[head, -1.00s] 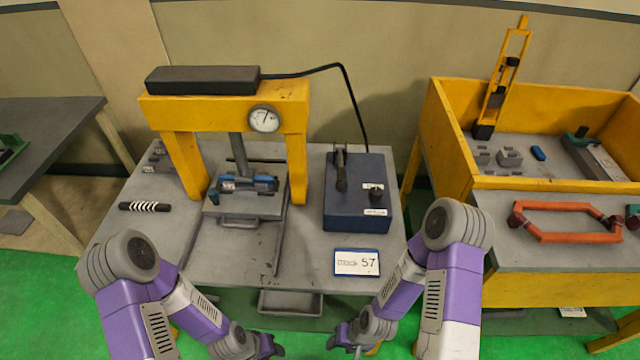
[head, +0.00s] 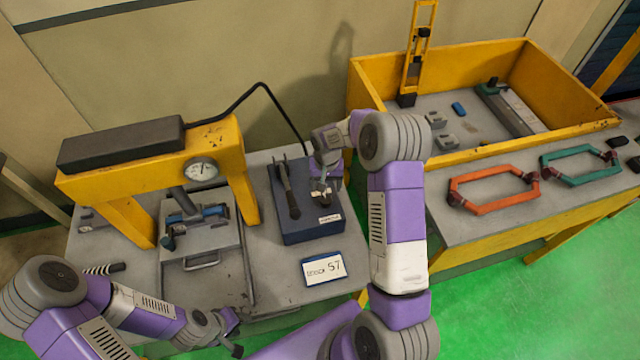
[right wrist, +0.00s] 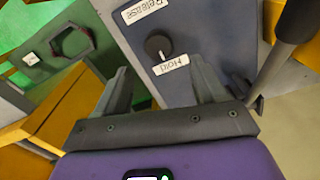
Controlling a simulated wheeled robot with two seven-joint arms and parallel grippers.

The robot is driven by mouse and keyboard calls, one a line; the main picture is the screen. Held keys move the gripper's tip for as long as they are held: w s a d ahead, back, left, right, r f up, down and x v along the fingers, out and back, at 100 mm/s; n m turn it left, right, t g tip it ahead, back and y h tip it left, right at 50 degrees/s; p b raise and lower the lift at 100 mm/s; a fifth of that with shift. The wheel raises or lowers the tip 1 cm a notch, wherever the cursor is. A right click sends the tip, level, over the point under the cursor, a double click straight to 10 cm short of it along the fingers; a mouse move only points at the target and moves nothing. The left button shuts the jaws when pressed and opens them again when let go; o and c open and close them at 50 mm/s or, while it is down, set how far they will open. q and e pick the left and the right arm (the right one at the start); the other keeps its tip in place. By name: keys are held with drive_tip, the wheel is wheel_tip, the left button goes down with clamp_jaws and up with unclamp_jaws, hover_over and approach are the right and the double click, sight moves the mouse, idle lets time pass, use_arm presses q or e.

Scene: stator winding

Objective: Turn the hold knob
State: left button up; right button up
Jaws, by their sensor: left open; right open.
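The hold knob is a small round black knob (right wrist: 157,46) on the blue control box (head: 291,227). In the right wrist view its pointer is toward the white "Hold" label (right wrist: 171,65), with the "Release" label (right wrist: 139,8) on its other side. My right gripper (head: 321,192) is over the right part of the box. In the right wrist view its open fingers (right wrist: 164,88) stand apart, with the knob showing beyond and between them; they do not visibly touch it. My left gripper (head: 232,335) is open and empty near the table's front edge.
A black lever (head: 287,190) stands on the box left of the knob. The yellow press frame (head: 229,170) is further left, with a clamped part under it. A yellow-walled bin (head: 540,70) and orange frame (head: 490,186) are right. A "57" sign (head: 325,268) lies in front of the box.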

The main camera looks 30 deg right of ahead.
sight(326, 198)
drive_tip(key=shift+s+d+f, duration=0.1)
drive_tip(key=shift+s+f, duration=0.05)
drive_tip(key=shift+f, duration=0.25)
wheel_tip(326, 198, down, 7)
drive_tip(key=shift+r+p, duration=0.2)
drive_tip(key=shift+p, duration=0.15)
drive_tip(key=c, duration=1.1)
drive_tip(key=shift+o, duration=0.2)
